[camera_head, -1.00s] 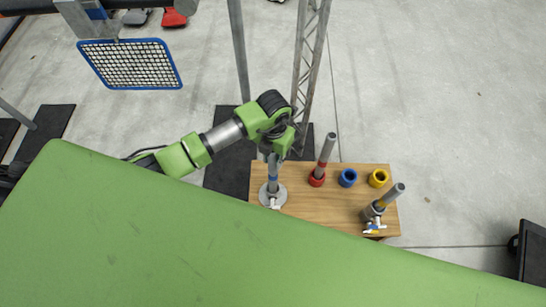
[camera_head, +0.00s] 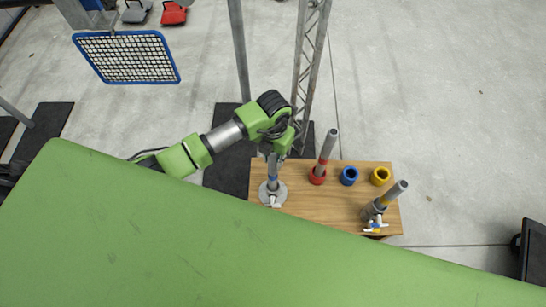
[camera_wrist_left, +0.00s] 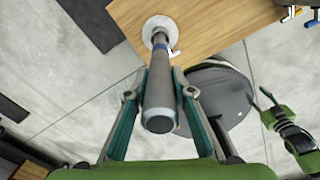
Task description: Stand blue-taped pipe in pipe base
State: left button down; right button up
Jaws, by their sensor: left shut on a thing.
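The blue-taped pipe (camera_head: 272,180) stands upright in a round grey holder (camera_head: 280,197) at the left end of the wooden board. My left gripper (camera_head: 273,158) is shut on the pipe's upper part. In the left wrist view, the pipe (camera_wrist_left: 160,88) runs between the two fingers (camera_wrist_left: 160,95), with its blue band near the holder (camera_wrist_left: 157,24). A blue ring base (camera_head: 348,176) on the board is empty. My right gripper is not visible in the head view; a green arm part (camera_wrist_left: 290,130) shows at right in the left wrist view.
A red-taped pipe (camera_head: 327,148) stands in the red base (camera_head: 317,177). The yellow base (camera_head: 380,176) is empty. A yellow-taped pipe (camera_head: 393,194) leans in a holder at the board's right end. A metal lattice post (camera_head: 308,60) rises behind the board (camera_head: 320,207).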

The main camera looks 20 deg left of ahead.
pick_arm(q)
jog(key=shift+f, duration=0.2)
jog(key=c, duration=1.7)
grip_release()
notch_tip(320, 180, up, 12)
